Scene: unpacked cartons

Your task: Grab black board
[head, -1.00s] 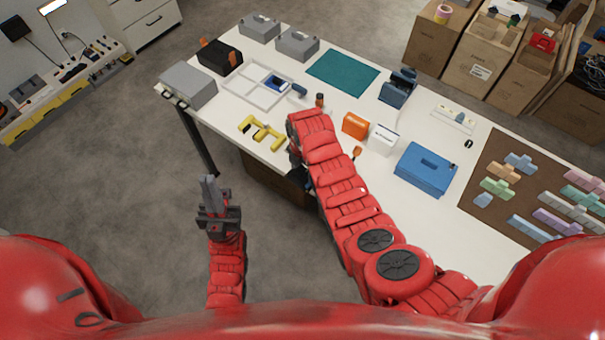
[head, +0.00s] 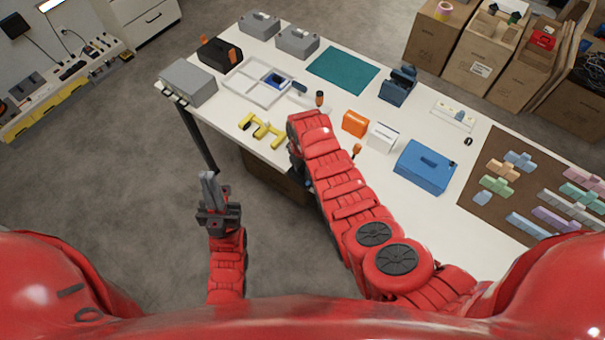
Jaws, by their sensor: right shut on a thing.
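My right arm reaches over the front edge of the white table (head: 238,101). Its gripper (head: 297,168) is at the table's front edge, mostly hidden behind my own red wrist. Only dark parts of it show, and the thing in its jaws cannot be made out. No flat black board can be clearly picked out in the head view. A black case (head: 219,54) with orange parts stands at the table's far left, away from both grippers. My left gripper (head: 208,180) is shut and empty, pointing up over the floor left of the table.
A yellow bracket (head: 262,130) lies left of my right wrist. An orange box (head: 355,123), a white box (head: 382,136) and a blue case (head: 425,167) stand to its right. A brown box (head: 272,178) is under the table. Floor around my left gripper is clear.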

